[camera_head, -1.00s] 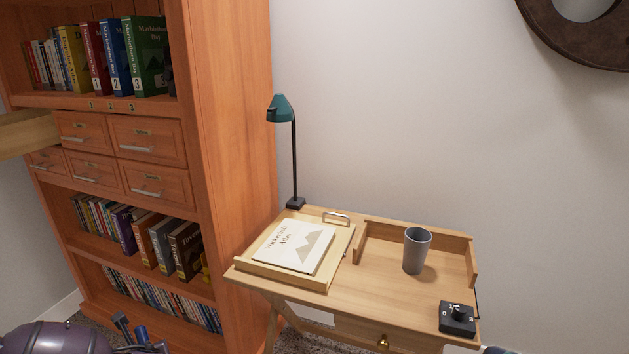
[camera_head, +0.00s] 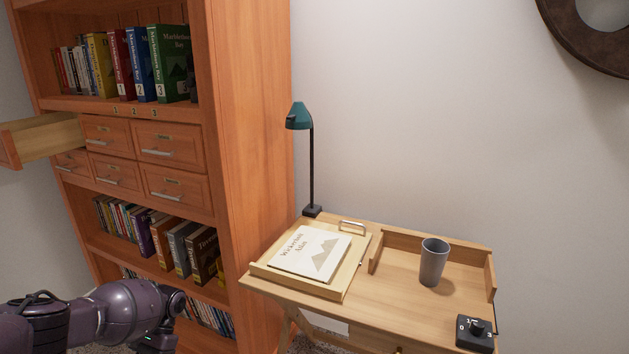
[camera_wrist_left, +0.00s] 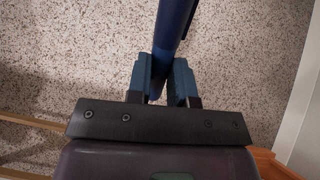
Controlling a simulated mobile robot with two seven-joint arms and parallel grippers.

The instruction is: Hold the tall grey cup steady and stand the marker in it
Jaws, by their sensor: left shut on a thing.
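The tall grey cup (camera_head: 433,262) stands upright on the right part of the small wooden desk (camera_head: 393,307), in the head view. Its inside is not clear from here. In the left wrist view my left gripper (camera_wrist_left: 165,80) is shut on a dark blue marker (camera_wrist_left: 174,28), which sticks out past the fingers over speckled carpet. In the head view my left arm is at the lower left, well away from the cup, and the marker does not show there. My right gripper is not in view.
A book (camera_head: 311,253) lies in a tray at the desk's left. A teal lamp (camera_head: 300,117) stands behind it. A black dial box (camera_head: 475,333) sits at the front right. A tall bookcase (camera_head: 248,150) with an open drawer (camera_head: 42,137) stands left.

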